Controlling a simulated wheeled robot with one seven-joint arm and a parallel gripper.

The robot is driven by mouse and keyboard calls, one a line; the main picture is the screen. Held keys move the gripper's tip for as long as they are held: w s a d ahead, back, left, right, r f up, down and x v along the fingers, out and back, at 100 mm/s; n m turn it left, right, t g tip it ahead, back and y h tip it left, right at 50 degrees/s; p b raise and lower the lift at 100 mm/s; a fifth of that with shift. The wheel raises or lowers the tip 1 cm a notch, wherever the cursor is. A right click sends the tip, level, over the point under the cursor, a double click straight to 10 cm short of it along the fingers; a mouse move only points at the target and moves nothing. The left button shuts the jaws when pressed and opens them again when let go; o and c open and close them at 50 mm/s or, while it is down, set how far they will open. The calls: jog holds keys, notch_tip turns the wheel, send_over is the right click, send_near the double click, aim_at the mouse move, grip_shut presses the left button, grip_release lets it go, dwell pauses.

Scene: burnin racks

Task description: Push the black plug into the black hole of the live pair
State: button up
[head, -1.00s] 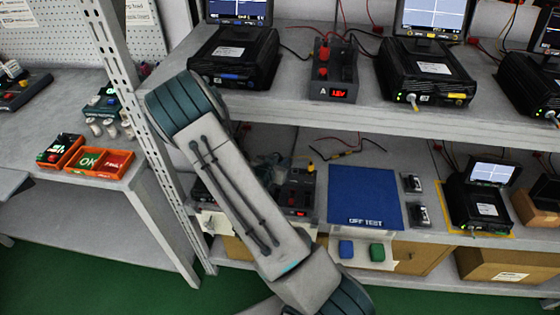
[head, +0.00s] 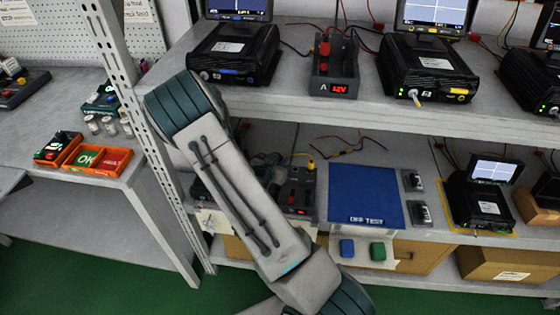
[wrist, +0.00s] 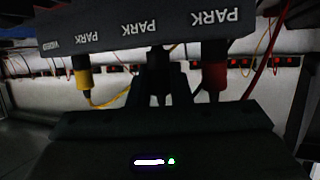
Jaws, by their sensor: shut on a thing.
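In the wrist view my gripper (wrist: 160,82) is shut on the black plug (wrist: 158,60), below the middle of a dark block (wrist: 130,32) with upside-down labels reading PARK and VIDEO. The plug is dark on dark, so I cannot tell whether it sits in a hole. A yellow plug (wrist: 82,76) is on its left and a red plug (wrist: 214,74) on its right, both apart from my gripper. In the head view my arm hides the gripper. A dark box (head: 298,190) with a small red display stands on the lower shelf beside my arm.
On the upper shelf, a grey box (head: 333,68) marked A shows a lit red 12V display, between two black units with screens. A blue mat (head: 364,194) covers part of the lower shelf. Red and yellow cables hang behind the block. A shelf post (head: 130,90) stands left of my arm.

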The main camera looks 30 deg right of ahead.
aim_at(280, 159)
jog(key=shift+f, duration=0.15)
jog(key=o, duration=1.3)
jog(key=shift+r+p, duration=1.8)
jog(key=shift+r, duration=1)
jog(key=shift+s+f, duration=0.1)
